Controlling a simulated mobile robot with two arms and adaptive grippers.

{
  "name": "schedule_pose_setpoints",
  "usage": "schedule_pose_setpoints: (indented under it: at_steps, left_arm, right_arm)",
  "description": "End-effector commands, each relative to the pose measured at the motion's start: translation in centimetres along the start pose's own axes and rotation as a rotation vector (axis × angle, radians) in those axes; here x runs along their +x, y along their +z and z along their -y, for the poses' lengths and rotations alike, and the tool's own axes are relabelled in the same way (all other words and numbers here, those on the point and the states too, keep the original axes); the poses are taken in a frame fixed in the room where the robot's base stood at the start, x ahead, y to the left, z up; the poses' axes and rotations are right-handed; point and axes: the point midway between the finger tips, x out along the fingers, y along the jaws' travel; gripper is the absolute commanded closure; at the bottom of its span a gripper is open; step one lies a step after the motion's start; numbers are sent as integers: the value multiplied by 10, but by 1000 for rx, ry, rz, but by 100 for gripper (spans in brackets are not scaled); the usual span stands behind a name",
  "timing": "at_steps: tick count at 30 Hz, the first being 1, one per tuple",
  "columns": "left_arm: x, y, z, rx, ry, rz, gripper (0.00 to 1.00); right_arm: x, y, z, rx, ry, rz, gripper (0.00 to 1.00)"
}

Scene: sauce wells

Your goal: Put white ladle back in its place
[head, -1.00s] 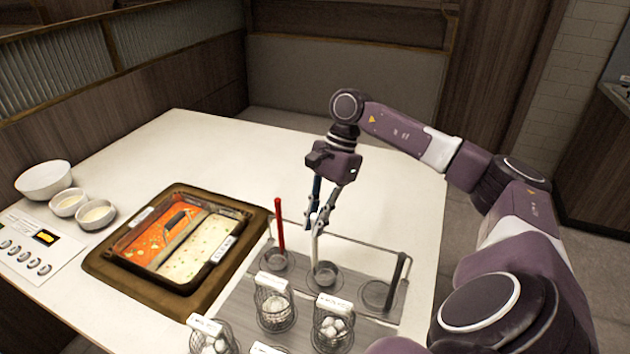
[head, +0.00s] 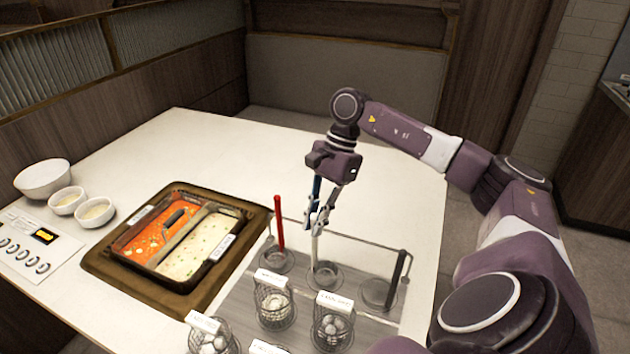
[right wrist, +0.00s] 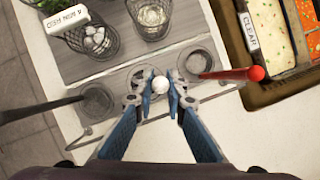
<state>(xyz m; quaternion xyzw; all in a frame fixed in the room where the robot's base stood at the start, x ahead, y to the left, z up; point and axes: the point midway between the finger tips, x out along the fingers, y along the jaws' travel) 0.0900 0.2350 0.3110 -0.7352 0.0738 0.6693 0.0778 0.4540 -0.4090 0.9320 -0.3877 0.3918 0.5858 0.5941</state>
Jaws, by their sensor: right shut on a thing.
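The white ladle (head: 315,248) stands upright in the middle well (head: 325,276) of the rack, between the red ladle and the black one. My right gripper (head: 319,220) is shut on the upper part of its handle. In the right wrist view the round white handle end (right wrist: 160,85) sits between the two fingertips of my right gripper (right wrist: 160,98). The ladle's lower end is down in the well, and I cannot tell whether it rests on the bottom. My left gripper is not in view.
A red ladle (head: 279,222) stands in the left well, and a black ladle (head: 397,279) leans in the right well. Wire baskets (head: 274,308) with labels stand in front. A two-part pot (head: 187,238) of red and white broth is at left. The table's back is clear.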

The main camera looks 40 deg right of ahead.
Motion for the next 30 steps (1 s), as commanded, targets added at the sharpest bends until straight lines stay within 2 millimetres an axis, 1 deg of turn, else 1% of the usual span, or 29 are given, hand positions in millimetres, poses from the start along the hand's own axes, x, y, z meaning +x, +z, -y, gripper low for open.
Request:
schedule_pose_setpoints:
  at_steps: [3, 4, 9, 15, 23, 30]
  left_arm:
    - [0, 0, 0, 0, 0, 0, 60]
    - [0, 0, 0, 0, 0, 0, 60]
    - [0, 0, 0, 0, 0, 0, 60]
    - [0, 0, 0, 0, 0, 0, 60]
    - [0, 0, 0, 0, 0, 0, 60]
    - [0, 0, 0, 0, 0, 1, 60]
  right_arm:
    - [1, 0, 0, 0, 2, 0, 100]
    - [1, 0, 0, 0, 3, 0, 86]
    - [1, 0, 0, 0, 3, 0, 68]
    - [1, 0, 0, 0, 2, 0, 68]
    - [1, 0, 0, 0, 2, 0, 39]
    - [1, 0, 0, 0, 2, 0, 39]
